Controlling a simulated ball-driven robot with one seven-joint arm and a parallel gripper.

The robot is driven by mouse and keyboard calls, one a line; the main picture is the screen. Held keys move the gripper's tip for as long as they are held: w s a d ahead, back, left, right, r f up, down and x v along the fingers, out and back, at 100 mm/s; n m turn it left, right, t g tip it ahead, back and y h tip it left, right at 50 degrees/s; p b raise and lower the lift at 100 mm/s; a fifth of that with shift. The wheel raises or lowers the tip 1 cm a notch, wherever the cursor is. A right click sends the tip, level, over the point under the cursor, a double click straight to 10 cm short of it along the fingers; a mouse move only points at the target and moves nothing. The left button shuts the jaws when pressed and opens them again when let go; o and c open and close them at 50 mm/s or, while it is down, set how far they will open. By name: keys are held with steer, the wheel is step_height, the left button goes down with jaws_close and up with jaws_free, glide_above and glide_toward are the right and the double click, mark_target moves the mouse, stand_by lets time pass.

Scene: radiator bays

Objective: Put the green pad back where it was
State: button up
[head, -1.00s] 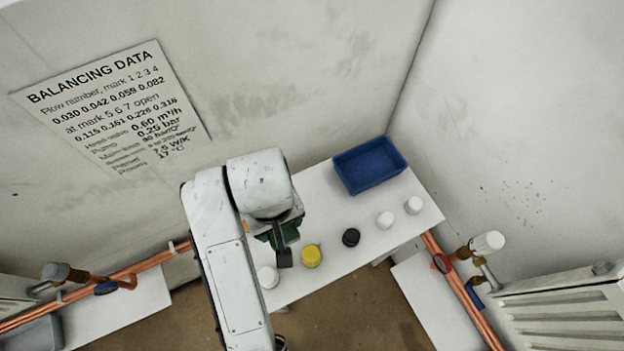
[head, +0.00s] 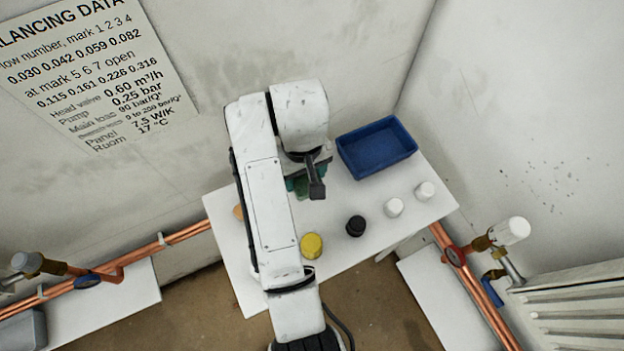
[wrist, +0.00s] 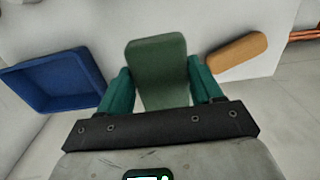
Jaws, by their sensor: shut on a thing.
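The green pad (wrist: 158,70) is between the two teal fingers of my gripper (wrist: 160,88) in the wrist view. My gripper is shut on it. In the head view my gripper (head: 304,186) is over the white table (head: 270,290), and the pad is mostly hidden behind my arm there. I cannot tell how high the pad is above the table.
A blue tray (head: 376,148) stands at the table's back right. A yellow cap (head: 312,245), a black cap (head: 355,226) and white caps (head: 393,207) stand along the front. An orange pad (wrist: 237,51) lies on the table. Copper pipes (head: 180,236) run along the wall.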

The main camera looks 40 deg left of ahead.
steer(key=w+f, duration=0.1)
steer(key=f, duration=0.1)
steer(key=w+a+f, duration=0.1)
steer(key=w, duration=0.1)
steer(key=shift+w+f+p, duration=0.1)
steer(key=shift+f+p, duration=0.2)
steer(key=shift+f, duration=0.1)
steer(key=shift+w+f, duration=0.1)
steer(key=shift+f, duration=1.55)
steer(key=shift+f, duration=0.2)
steer(key=o, duration=1.1)
step_height(320, 180, up, 12)
steer(key=shift+r+p, duration=0.2)
steer(key=shift+p, duration=0.2)
steer(key=shift+d, duration=0.1)
